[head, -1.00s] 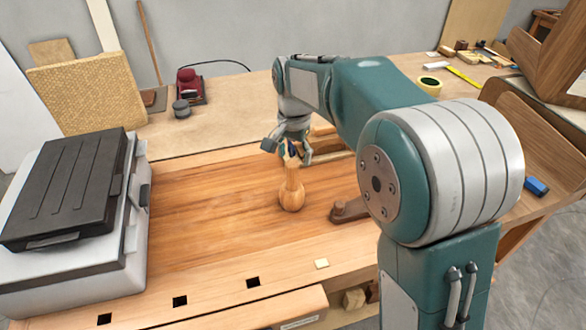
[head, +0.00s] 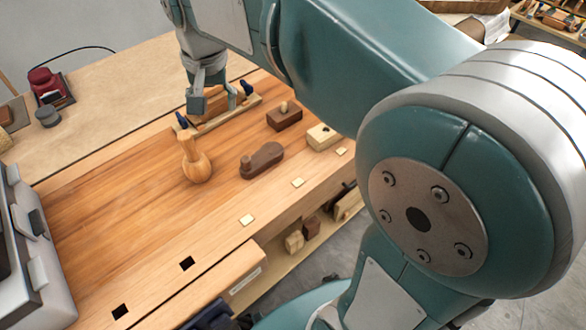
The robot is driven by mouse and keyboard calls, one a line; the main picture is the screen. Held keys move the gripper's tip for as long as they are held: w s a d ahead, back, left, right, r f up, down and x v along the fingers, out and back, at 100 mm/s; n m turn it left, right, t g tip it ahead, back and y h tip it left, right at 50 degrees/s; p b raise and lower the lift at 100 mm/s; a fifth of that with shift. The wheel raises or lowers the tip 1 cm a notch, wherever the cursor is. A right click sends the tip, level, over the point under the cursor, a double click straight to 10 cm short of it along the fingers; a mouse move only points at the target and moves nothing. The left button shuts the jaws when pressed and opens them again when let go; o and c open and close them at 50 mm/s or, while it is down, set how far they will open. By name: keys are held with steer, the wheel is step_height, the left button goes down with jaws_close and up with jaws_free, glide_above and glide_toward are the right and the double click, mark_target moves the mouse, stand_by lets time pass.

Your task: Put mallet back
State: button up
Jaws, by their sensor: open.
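A turned wooden mallet (head: 197,168) stands on the workbench (head: 120,200) with its round head down and its handle up, leaning slightly left in the head view. My gripper (head: 214,104) is behind and right of the mallet's handle, apart from the head. Its dark blue fingertips are spread wide. A brown wooden block (head: 216,103) shows between them on a pale wooden piece; I cannot tell whether the fingers touch it. The mallet is not in the fingers.
A grey case (head: 35,240) is at the left edge. A red device (head: 50,87) is at the back left.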

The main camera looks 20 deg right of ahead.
steer(key=s+d+f+n+t, duration=0.2)
steer(key=s+d, duration=0.2)
steer(key=s, duration=0.5)
steer(key=s+d+f+n+t, duration=0.1)
steer(key=s+d+f, duration=0.1)
steer(key=s, duration=0.6)
steer(key=shift+s+d+f+n+t, duration=0.4)
steer(key=shift+d, duration=0.5)
